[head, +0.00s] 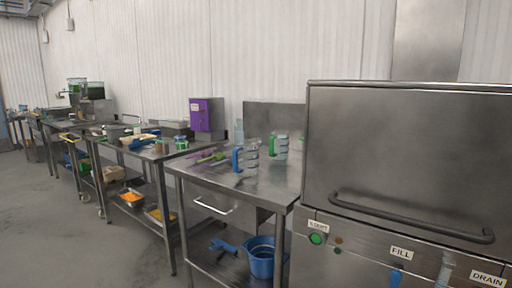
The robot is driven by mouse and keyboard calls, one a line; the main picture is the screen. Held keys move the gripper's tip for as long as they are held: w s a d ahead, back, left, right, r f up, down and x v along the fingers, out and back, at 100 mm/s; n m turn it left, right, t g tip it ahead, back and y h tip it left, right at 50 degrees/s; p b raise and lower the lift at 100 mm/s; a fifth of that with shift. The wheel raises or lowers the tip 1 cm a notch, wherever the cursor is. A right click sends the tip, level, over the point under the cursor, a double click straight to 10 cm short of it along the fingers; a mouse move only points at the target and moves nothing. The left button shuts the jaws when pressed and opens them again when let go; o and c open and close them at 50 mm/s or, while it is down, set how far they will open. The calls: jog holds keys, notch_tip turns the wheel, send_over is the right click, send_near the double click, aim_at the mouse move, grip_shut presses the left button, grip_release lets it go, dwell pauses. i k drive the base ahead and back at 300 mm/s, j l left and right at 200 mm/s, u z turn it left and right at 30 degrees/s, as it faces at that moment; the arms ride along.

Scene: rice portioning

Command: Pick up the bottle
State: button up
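Several pale clear bottle-like containers stand on the near steel table (222,182). One pale container (252,153) is beside a blue upright piece (238,158). Another pale container (282,148) is beside a green upright piece (272,147). A third pale, narrow container (239,130) stands at the back of the table. They are small in the head view, so I cannot tell which is the bottle the task names. My gripper is not in view.
A large steel machine (405,150) with a bar handle stands at the right, close to the table's right end. A purple box (205,116) stands behind the table. A blue bucket (260,258) is on the lower shelf. Grey floor (60,215) is clear at left.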

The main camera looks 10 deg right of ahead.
aim_at(239, 127)
jog(key=i+j, duration=0.25)
jog(key=i+j+z, duration=0.1)
jog(key=j, duration=0.35)
jog(key=i+j, duration=0.5)
jog(key=j, duration=0.25)
jog(key=i+j+z, duration=0.1)
jog(key=i+j, duration=0.35)
jog(key=j, duration=0.25)
jog(key=i+j+z, duration=0.1)
jog(key=j, duration=0.3)
jog(key=i, duration=0.1)
